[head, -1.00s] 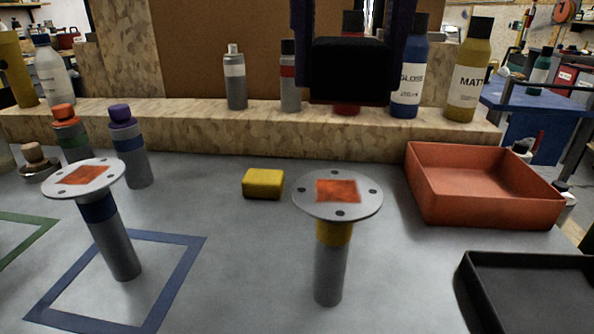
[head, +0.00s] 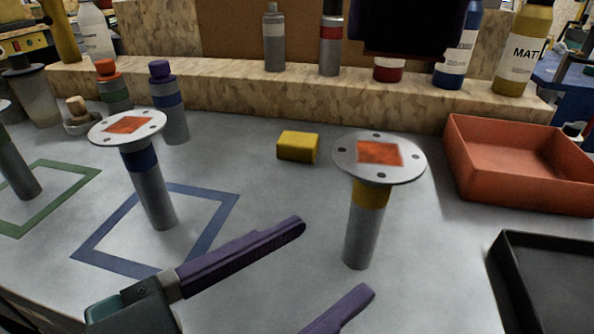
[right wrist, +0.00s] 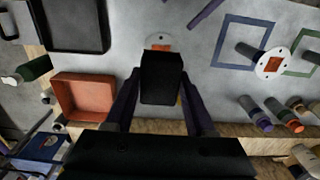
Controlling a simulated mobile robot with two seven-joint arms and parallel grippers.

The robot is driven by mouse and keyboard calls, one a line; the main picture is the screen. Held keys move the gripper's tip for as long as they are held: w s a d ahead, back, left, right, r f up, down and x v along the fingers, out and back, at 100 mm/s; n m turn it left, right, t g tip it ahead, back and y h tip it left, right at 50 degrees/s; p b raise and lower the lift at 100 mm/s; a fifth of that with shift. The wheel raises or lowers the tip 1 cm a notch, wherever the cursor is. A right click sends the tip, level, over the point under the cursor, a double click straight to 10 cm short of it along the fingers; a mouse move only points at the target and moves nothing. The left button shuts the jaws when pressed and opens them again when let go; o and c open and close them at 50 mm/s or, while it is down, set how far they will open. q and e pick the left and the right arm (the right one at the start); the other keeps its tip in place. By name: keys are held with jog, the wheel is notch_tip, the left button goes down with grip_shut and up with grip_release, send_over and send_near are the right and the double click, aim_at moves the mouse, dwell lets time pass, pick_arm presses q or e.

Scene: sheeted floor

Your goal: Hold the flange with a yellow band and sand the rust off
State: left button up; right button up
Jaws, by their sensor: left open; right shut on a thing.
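The yellow-banded flange (head: 368,205) stands upright on the grey sheet, with an orange rust patch (head: 380,153) on its round, holed plate. In the right wrist view its plate (right wrist: 160,37) is partly hidden behind a black block. My left gripper (head: 335,258) is open and empty, low in front of the flange, its purple fingers pointing toward the stem without touching it. My right gripper (right wrist: 160,75) is shut on the black block (right wrist: 162,65). The block (head: 412,25) hangs above and beyond the flange, apart from it, cut off by the head view's top edge.
A blue-banded rusty flange (head: 150,185) stands by a blue square outline (head: 215,225). A yellow block (head: 298,147) lies behind, left of the yellow-banded flange. A red tray (head: 520,185) and black tray (head: 545,285) are right. Bottles line a speckled ledge (head: 240,80).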

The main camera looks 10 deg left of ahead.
aim_at(393, 169)
pick_arm(q)
jog(key=shift+n+t, duration=0.6)
jog(key=shift+n, duration=0.2)
jog(key=x, duration=0.4)
jog(key=a+r+x, duration=0.1)
jog(key=x, duration=0.3)
jog(key=w+x, duration=0.1)
jog(key=x, duration=0.4)
jog(key=shift+s+a+r, duration=0.1)
jog(key=shift+a+r, duration=0.15)
jog(key=shift+r, duration=0.1)
grip_shut()
